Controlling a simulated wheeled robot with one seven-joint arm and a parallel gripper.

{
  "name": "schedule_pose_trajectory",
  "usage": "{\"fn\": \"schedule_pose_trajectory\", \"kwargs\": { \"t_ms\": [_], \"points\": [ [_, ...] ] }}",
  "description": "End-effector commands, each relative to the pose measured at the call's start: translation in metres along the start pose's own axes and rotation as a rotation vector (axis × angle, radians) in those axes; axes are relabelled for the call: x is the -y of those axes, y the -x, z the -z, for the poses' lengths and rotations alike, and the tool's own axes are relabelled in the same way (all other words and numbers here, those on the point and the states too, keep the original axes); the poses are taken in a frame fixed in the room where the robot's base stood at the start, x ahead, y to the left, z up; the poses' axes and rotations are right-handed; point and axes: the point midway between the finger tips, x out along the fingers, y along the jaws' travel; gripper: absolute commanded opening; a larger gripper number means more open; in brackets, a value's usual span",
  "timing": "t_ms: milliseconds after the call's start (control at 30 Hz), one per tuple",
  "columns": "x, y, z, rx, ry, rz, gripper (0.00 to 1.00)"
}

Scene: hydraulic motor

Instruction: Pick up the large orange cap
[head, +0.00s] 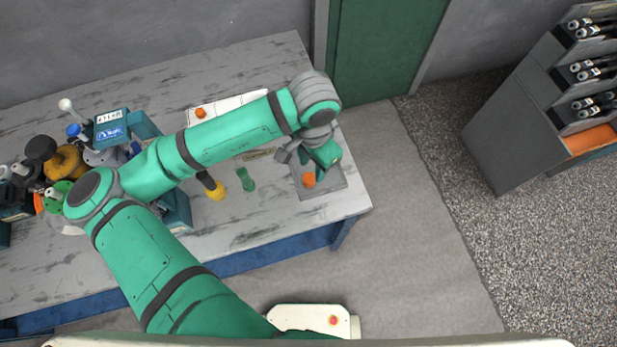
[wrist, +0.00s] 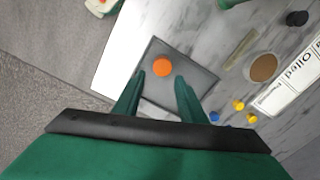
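A round orange cap (head: 309,180) lies in a shallow grey tray (head: 335,184) near the right end of the table. In the wrist view the cap (wrist: 162,67) shows just beyond my fingertips, and the tray (wrist: 203,84) lies around it. My gripper (wrist: 160,76) is open, with its two green fingers apart and nothing between them. It appears to be above the tray; the exact height is hard to tell. In the head view my gripper (head: 318,172) is partly hidden by its own wrist. A smaller orange piece (head: 200,113) lies on a white panel at the back.
A green cylinder (head: 246,179) and a yellow-tipped tool (head: 216,191) lie left of the tray. A labelled box (head: 110,128) and several motor parts crowd the table's left side. A grey rack (head: 525,110) stands at the right; the floor between is clear.

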Motion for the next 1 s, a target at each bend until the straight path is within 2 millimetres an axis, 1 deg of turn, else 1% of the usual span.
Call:
{"fn": "schedule_pose_trajectory", "kwargs": {
  "t_ms": [100, 267, 500, 600, 700, 900, 933, 967, 1000],
  "points": [
    [0.0, -0.012, 0.0, -0.001, 0.001, -0.001, 0.38],
    [0.001, -0.02, -0.001, -0.001, 0.002, -0.002, 0.38],
    [0.003, -0.053, -0.006, 0.0, 0.002, -0.002, 0.38],
    [0.003, -0.063, -0.006, -0.001, 0.001, -0.002, 0.38],
    [0.003, -0.067, -0.006, -0.001, 0.001, -0.001, 0.38],
    [0.003, -0.067, -0.006, -0.002, 0.001, 0.0, 0.38],
    [0.003, -0.067, -0.006, -0.002, 0.001, 0.0, 0.33],
    [0.003, -0.067, -0.006, -0.002, 0.0, 0.0, 0.26],
    [0.003, -0.067, -0.006, -0.002, 0.0, 0.0, 0.16]
  ]
}}
